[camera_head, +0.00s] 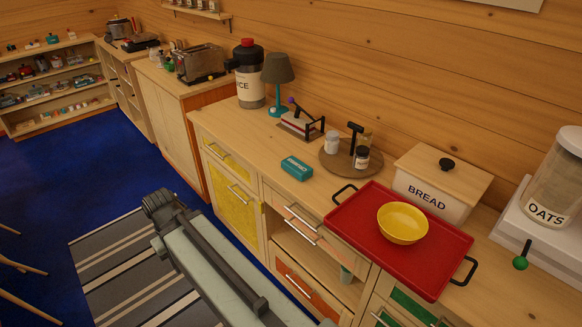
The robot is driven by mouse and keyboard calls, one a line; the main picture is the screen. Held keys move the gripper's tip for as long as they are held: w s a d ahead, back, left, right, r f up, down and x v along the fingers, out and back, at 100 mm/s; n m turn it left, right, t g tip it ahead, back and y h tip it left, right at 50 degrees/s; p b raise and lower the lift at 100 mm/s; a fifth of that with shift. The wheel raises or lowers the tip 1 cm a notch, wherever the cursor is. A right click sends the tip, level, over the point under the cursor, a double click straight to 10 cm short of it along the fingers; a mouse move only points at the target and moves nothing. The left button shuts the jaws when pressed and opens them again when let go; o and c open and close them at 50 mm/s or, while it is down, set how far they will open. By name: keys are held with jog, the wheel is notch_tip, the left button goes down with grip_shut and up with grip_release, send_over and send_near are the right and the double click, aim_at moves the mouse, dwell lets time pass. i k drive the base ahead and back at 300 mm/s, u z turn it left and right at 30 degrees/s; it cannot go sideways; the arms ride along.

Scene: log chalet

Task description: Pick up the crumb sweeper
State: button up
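A small teal block with a pale marking (297,167) lies near the front edge of the wooden counter. It may be the crumb sweeper, but its marking is too small to read. My gripper (160,203) is at the end of my arm, out over the striped rug, left of the counter and apart from the teal block. Its fingers are too small and dark to tell whether they are open or shut.
A red tray (355,228) with a yellow bowl (402,222) overhangs the counter front. A round wooden board (333,164) with shakers, a rack (300,124), a lamp (278,72) and a bread box (431,193) stand behind. Counter around the teal block is clear.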

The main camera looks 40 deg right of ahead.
aim_at(301, 172)
jog(key=u, duration=0.05)
jog(key=i, duration=0.85)
jog(key=z, duration=0.1)
